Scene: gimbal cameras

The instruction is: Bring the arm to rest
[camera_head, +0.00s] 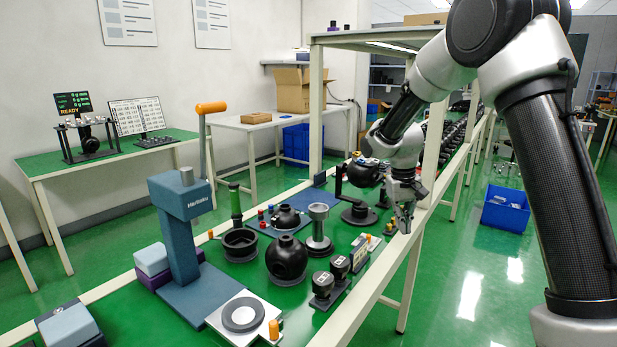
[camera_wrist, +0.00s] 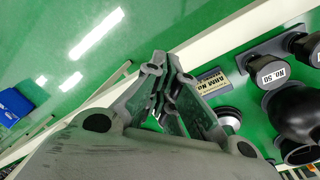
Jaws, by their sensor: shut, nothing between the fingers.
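My gripper (camera_head: 404,222) hangs at the right edge of the green workbench in the head view, its fingers pointing down. It also shows in the wrist view (camera_wrist: 164,62), where its fingers are closed together with nothing between them. My arm arches in from the right of the head view, over the bench edge. The gripper appears above the bench's pale edge rail (camera_head: 378,285); its exact height over it I cannot tell.
A blue press (camera_head: 179,235), a black round housing (camera_head: 286,262), labelled black cylinders (camera_head: 322,285) and a grey stand (camera_head: 319,232) crowd the bench left of my gripper. A blue bin (camera_head: 505,212) stands on the floor at right.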

